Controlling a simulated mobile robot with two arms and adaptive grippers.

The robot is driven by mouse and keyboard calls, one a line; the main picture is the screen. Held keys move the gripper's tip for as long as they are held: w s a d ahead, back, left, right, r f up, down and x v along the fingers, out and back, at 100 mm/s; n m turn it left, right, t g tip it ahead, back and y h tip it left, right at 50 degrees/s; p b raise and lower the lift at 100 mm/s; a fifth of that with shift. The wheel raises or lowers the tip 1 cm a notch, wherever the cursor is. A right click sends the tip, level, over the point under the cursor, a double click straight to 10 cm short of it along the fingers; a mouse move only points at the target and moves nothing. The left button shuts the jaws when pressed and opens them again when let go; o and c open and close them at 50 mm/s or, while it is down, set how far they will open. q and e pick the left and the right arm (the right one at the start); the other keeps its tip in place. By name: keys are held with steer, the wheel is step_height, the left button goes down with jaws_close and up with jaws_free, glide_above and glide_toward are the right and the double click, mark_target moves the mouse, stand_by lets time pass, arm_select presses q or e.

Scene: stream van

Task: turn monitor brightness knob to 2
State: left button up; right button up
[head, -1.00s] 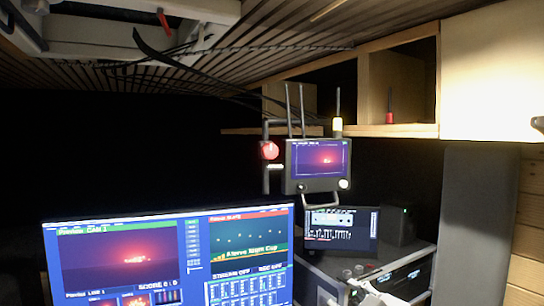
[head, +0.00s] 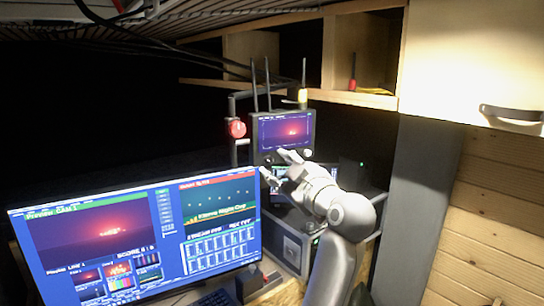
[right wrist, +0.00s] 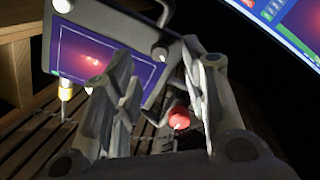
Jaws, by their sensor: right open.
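The small dark monitor (head: 285,131) with a red and purple picture hangs below the shelf in the head view. It appears upside down in the right wrist view (right wrist: 100,50). A pale round knob (head: 307,153) is at its lower right corner, also seen in the right wrist view (right wrist: 62,6). My right gripper (head: 276,163) is open and empty in front of the monitor's lower edge. My left gripper is out of view.
A large screen (head: 140,240) fills the lower left. A red round thing (head: 237,128) is left of the monitor, and a yellow-marked stick (head: 302,97) stands above it. The wooden shelf (head: 350,98) and white cabinet (head: 470,60) are close at upper right.

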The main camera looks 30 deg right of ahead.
mark_target(270, 161)
steer(key=shift+w+d+p, duration=0.15)
steer(key=shift+w+p, duration=0.2)
steer(key=shift+w, duration=0.7)
steer(key=shift+w+d+p, duration=0.15)
steer(key=shift+w+p, duration=0.15)
steer(key=shift+w, duration=0.7)
jaws_close()
